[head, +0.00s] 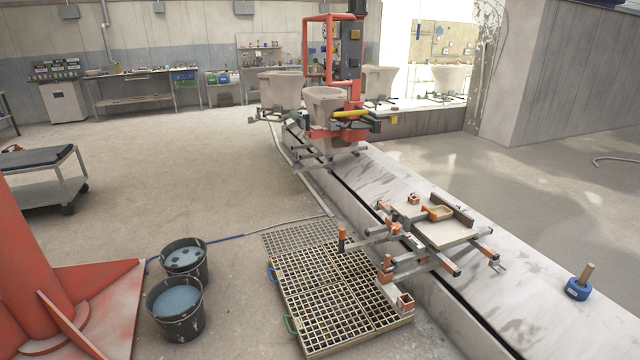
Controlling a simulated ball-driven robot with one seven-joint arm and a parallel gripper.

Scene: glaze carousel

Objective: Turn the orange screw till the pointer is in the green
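A low fixture with metal bars and a pale flat plate (445,232) sits across the long pale plinth at the lower right. Several small orange parts are on it. One upright orange piece (342,238) stands at the end of a bar on its left side. Another orange part (393,226) sits near the plate's left edge. I cannot tell which of these is the orange screw. The pointer and its green zone are too small to make out. My gripper is not in view.
A floor grating (322,290) lies left of the plinth (540,300). Two black buckets (176,312) of bluish liquid stand beside a large red base (85,305). A blue object with a wooden handle (579,288) sits on the plinth.

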